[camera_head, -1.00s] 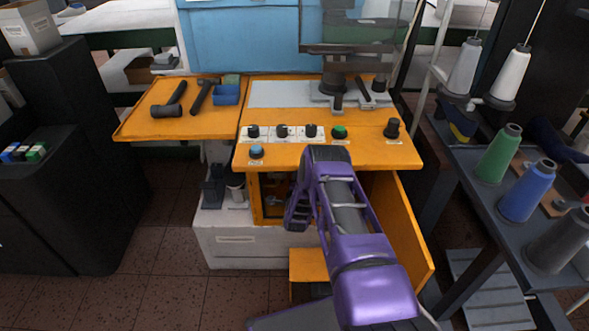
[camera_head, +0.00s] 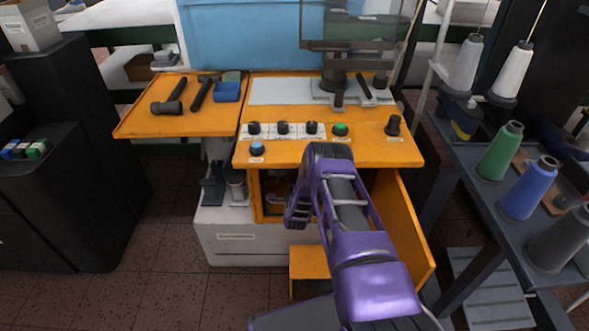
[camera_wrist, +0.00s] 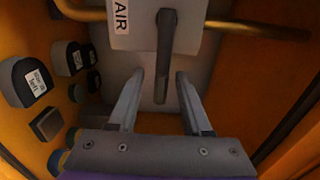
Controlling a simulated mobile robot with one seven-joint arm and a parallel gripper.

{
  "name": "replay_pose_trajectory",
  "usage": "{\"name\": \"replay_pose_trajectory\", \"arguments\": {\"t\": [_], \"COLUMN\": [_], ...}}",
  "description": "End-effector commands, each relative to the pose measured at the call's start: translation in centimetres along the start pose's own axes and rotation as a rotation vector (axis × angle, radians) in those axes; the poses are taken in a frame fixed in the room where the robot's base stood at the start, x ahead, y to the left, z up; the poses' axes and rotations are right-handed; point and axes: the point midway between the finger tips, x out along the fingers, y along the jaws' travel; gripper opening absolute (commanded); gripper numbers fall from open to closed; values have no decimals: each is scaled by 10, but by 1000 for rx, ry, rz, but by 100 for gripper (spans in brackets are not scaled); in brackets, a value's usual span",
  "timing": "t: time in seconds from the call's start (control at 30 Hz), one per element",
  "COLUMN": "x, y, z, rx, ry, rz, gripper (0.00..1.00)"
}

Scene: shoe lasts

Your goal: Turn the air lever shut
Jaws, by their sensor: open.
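The air lever (camera_wrist: 164,60) is a dark grey handle in the wrist view. It hangs straight down in front of a light grey block with an AIR label (camera_wrist: 121,16). A brass-coloured pipe (camera_wrist: 258,29) runs out of the block to the right, and more pipe shows at the left. My gripper (camera_wrist: 160,78) is open. Its two fingers point toward the lever, with the lever's lower end between the fingertips in the picture; I see no contact. In the head view my gripper (camera_head: 298,212) is at the orange cabinet's opening, and the lever is hidden there.
Several dark knobs, one labelled (camera_wrist: 37,83), line the cabinet's left inner wall. The orange cabinet door (camera_head: 405,225) stands open at the right. An orange worktop (camera_head: 370,153) with knobs lies above. A rack with thread cones (camera_head: 528,188) stands at the right.

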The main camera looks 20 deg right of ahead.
Motion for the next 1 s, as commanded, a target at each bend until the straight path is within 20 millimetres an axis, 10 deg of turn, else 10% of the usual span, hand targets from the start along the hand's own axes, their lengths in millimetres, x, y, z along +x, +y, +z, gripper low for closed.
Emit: {"name": "replay_pose_trajectory", "arguments": {"t": [0.27,1.0], "x": [-20,-169], "y": [-1,0], "z": [0,0], "rx": [-1,0], "ry": [1,-1], "rz": [3,2], "gripper": [49,49]}}
